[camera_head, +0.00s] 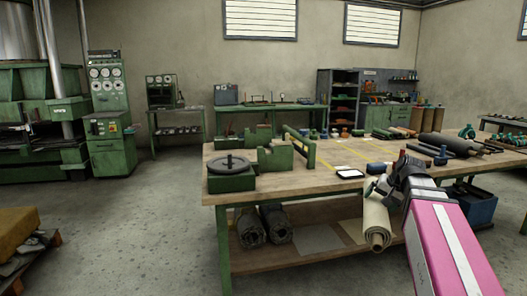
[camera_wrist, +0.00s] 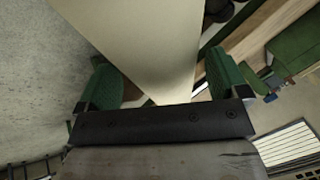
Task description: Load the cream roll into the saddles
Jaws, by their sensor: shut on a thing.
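In the wrist view the roll (camera_wrist: 145,45) runs between the two green finger pads of my gripper (camera_wrist: 163,82). Green blocks that look like the saddles stand on the tabletop to the left: a notched block (camera_head: 275,157) and a longer upright bracket (camera_head: 300,147). The roll is apart from them. Their seats are hard to make out.
The wooden workbench (camera_head: 260,192) has a green base with a dark wheel (camera_head: 232,168) at its front left corner. A small white-topped tray (camera_head: 349,174) lies near the roll. Dark rolls (camera_head: 262,226) lie on the lower shelf. Tools and more rolls crowd the right side.

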